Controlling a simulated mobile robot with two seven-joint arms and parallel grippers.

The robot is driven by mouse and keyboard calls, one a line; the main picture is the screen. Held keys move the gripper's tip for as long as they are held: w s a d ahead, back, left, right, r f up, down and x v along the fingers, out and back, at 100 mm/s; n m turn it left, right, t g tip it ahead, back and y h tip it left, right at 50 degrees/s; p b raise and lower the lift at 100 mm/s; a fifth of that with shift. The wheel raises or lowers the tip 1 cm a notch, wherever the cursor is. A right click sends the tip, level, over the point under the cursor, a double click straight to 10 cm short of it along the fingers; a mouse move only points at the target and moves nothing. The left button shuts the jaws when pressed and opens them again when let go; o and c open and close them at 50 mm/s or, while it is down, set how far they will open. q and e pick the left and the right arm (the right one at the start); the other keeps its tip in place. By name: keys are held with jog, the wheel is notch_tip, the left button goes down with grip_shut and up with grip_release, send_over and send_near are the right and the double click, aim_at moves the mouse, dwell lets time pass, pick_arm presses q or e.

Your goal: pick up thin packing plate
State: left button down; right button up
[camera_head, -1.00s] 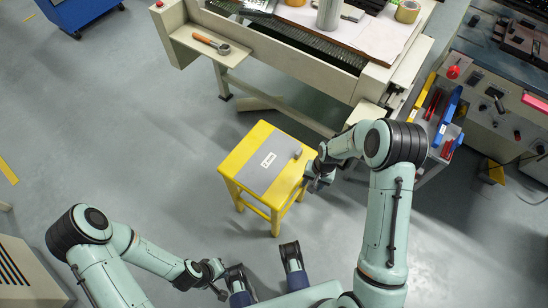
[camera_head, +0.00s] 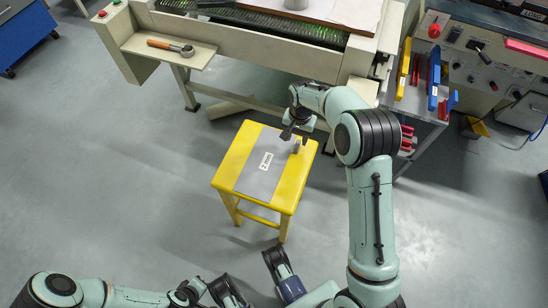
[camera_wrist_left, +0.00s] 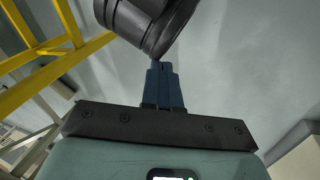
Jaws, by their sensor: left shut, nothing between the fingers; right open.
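The thin packing plate (camera_head: 262,168) is a flat grey sheet with a white label, lying on the yellow stool (camera_head: 231,158) in the head view. A small raised grey piece (camera_head: 296,147) shows near its right edge. My right gripper (camera_head: 289,134) is open at the plate's far right part, close to that raised piece. Whether it touches the plate cannot be told. My left gripper (camera_head: 194,293) is low at the bottom of the head view, away from the stool. In the left wrist view its blue fingers (camera_wrist_left: 164,86) are shut and empty.
A cream workbench (camera_head: 250,48) with a side shelf (camera_head: 165,55) holding an orange-handled tool stands behind the stool. A tool rack (camera_head: 425,90) and a control panel (camera_head: 480,65) are at right. The floor left of the stool is clear.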

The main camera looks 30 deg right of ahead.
aim_at(297, 145)
jog(key=f, duration=0.1)
jog(key=f+b, duration=0.1)
jog(key=f, duration=0.3)
jog(key=shift+s+a+f+b, duration=0.1)
jog(key=shift+s+f+b, duration=0.05)
jog(key=shift+s+b, duration=0.2)
pick_arm(q)
jog(key=shift+w+a+f+t, duration=0.25)
jog(key=shift+w+a+f, duration=0.15)
jog(key=shift+w, duration=0.25)
jog(key=shift+w+a+f+t, duration=0.3)
jog(key=shift+w+f, duration=0.15)
jog(key=shift+w, duration=0.15)
pick_arm(e)
jog(key=shift+c, duration=0.3)
grip_shut()
